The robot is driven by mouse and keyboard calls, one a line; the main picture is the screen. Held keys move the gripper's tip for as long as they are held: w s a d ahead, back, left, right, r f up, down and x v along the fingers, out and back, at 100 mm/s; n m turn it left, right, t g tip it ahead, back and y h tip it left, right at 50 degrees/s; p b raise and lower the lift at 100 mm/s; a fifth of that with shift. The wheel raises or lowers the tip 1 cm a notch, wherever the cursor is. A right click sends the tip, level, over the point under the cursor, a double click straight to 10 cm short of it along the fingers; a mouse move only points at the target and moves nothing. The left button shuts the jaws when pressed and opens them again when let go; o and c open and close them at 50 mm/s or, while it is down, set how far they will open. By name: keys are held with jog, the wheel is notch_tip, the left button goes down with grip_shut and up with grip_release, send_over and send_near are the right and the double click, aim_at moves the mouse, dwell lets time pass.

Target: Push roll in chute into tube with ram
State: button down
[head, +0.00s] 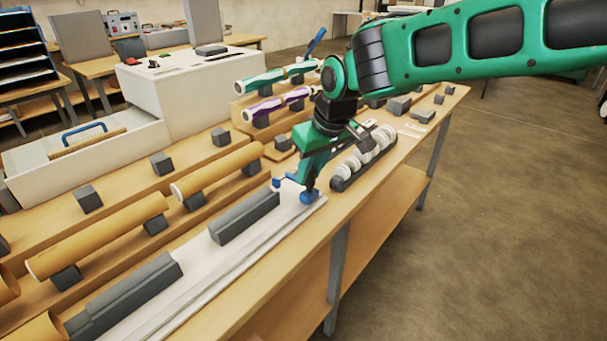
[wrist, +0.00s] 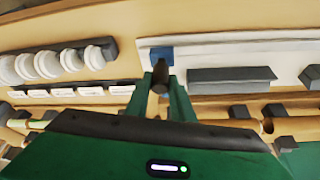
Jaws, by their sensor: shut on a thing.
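A long white channel that looks like the chute (head: 292,219) runs along the front of the bench; it also shows in the wrist view (wrist: 215,43). A blue block (head: 309,196), probably part of the ram, is at the channel's far end. My gripper (head: 303,178) is just above it, pointing down. In the wrist view, its green fingers (wrist: 161,88) are shut on a dark upright handle (wrist: 160,76) beside the blue block (wrist: 161,56). Cardboard tubes (head: 100,235) lie on dark supports left of the channel. I cannot make out a roll in the channel.
Long grey blocks (head: 245,217) stand along the channel. A rack of white discs (head: 365,156) is just beyond my gripper. Teal-banded (head: 262,82) and purple-banded (head: 275,105) rolls lie behind. A white machine (head: 205,90) stands at the back. The floor right of the bench is clear.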

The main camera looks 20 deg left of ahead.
jog(key=shift+w+d+r, duration=0.2)
jog(key=shift+w+d, duration=0.05)
jog(key=shift+w, duration=0.35)
jog(key=c, duration=1.5)
grip_release()
jog(key=shift+w, duration=0.2)
jog(key=shift+c, duration=0.2)
jog(key=shift+s+f, duration=0.15)
jog(key=shift+s, duration=0.1)
jog(key=shift+s, duration=0.1)
jog(key=v, duration=1)
jog(key=shift+r, duration=0.3)
